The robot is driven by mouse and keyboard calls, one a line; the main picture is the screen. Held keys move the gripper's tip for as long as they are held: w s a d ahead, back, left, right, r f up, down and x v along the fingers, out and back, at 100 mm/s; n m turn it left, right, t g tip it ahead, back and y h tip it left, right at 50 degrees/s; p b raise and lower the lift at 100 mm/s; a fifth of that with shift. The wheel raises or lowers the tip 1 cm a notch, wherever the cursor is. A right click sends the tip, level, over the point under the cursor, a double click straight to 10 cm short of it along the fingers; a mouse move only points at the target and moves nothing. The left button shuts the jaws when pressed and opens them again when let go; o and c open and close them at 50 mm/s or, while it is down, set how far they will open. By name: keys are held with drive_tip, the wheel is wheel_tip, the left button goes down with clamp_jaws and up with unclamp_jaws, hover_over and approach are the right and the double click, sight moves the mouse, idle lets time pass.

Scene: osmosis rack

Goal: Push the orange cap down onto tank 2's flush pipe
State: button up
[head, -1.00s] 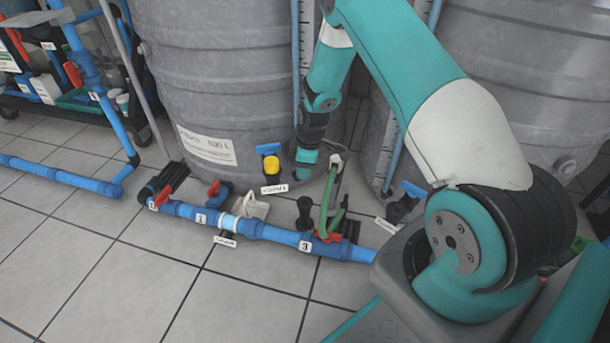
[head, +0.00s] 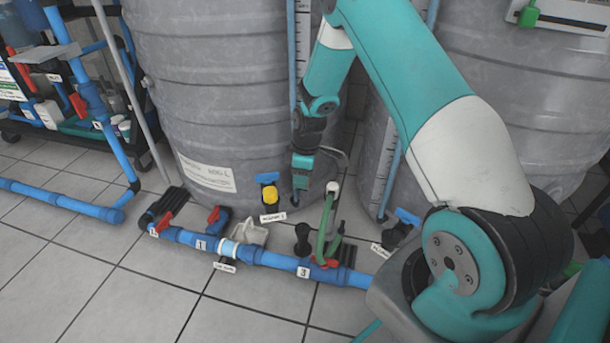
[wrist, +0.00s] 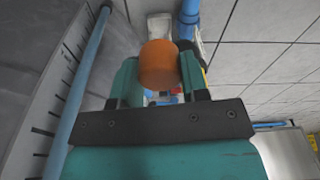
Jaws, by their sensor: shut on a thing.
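The orange cap (wrist: 159,65) is between the two teal fingers of my gripper (wrist: 158,80) in the wrist view, and the gripper is shut on it. In the head view my gripper (head: 302,176) points down in front of the large grey tanks, close to their foot. The cap cannot be made out there. A green pipe with a white top (head: 333,187) stands just right of the gripper. I cannot tell which pipe is tank 2's flush pipe, or whether the cap touches one.
A yellow-capped fitting (head: 270,200) with a blue handle is left of the gripper. A blue pipe (head: 270,259) with red-handled valves runs along the floor. Another blue-handled black valve (head: 400,228) is at right. Tiled floor (head: 110,290) is clear in front.

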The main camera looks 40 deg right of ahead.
drive_tip(key=s+a+r+m+p, duration=0.3)
drive_tip(key=s+a+r+m, duration=0.1)
drive_tip(key=r, duration=0.3)
drive_tip(key=s+a+r+m+h+p, duration=0.1)
drive_tip(key=s+a+r+m+p, duration=0.2)
drive_tip(key=r, duration=0.5)
drive_tip(key=shift+s+a+m, duration=0.45)
drive_tip(key=shift+a+m, duration=0.55)
drive_tip(key=shift+m, duration=0.2)
drive_tip(key=shift+a+r, duration=0.1)
